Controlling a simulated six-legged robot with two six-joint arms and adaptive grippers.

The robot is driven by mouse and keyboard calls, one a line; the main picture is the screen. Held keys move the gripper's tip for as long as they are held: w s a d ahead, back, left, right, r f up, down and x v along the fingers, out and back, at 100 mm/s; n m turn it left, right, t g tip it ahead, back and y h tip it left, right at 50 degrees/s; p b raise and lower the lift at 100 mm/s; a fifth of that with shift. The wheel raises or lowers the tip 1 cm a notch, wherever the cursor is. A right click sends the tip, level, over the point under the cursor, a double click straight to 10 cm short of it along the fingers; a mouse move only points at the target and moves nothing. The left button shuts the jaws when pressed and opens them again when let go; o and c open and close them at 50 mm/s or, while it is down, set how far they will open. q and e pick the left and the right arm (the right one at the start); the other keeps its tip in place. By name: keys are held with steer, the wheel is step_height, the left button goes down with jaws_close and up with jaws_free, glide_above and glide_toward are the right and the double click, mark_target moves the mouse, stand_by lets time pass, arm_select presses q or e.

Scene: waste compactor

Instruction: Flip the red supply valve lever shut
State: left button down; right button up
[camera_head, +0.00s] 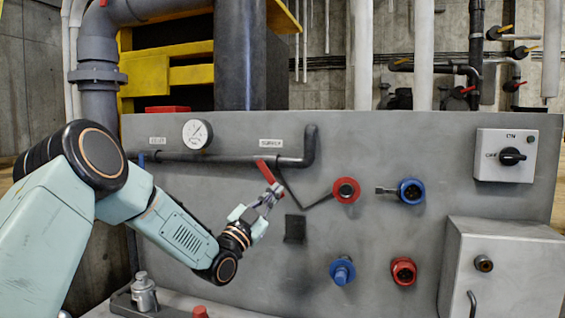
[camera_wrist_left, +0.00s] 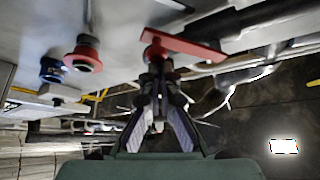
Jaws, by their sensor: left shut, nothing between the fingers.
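The red supply valve lever (camera_head: 265,172) sits on the dark pipe below a small white label on the grey panel. It slants down to the right in the head view. My left gripper (camera_head: 268,198) is shut and empty, just below the lever's lower end. In the left wrist view the closed fingers (camera_wrist_left: 157,88) point at the lever's rounded end and overlap it. I cannot tell whether they touch. My right gripper is not in view.
Red (camera_head: 346,190) and blue (camera_head: 411,191) couplings project from the panel to the right, with another blue and red pair lower down. A pressure gauge (camera_head: 197,134) is at upper left. A switch box (camera_head: 504,155) and a grey metal box (camera_head: 505,270) are at the right.

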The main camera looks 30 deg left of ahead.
arm_select(q)
steer(key=shift+s+a+f+m+g+h+p, duration=0.25)
steer(key=shift+a+m+g+h+p, duration=0.4)
steer(key=shift+m+p, duration=0.5)
steer(key=shift+s+a+f+m+g+h+p, duration=0.1)
steer(key=shift+a+f+m+g+h+p, duration=0.45)
steer(key=shift+m, duration=0.9)
steer(key=shift+s+a+f+m+g+h+p, duration=0.2)
steer(key=shift+a+m+g+h+p, duration=0.2)
steer(key=shift+a+m+h+p, duration=0.55)
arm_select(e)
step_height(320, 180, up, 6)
arm_select(q)
steer(key=shift+a+m+y, duration=0.15)
steer(key=shift+m+y, duration=0.1)
steer(key=shift+m, duration=0.1)
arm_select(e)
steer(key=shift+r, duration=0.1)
arm_select(q)
steer(key=shift+w+r, duration=0.1)
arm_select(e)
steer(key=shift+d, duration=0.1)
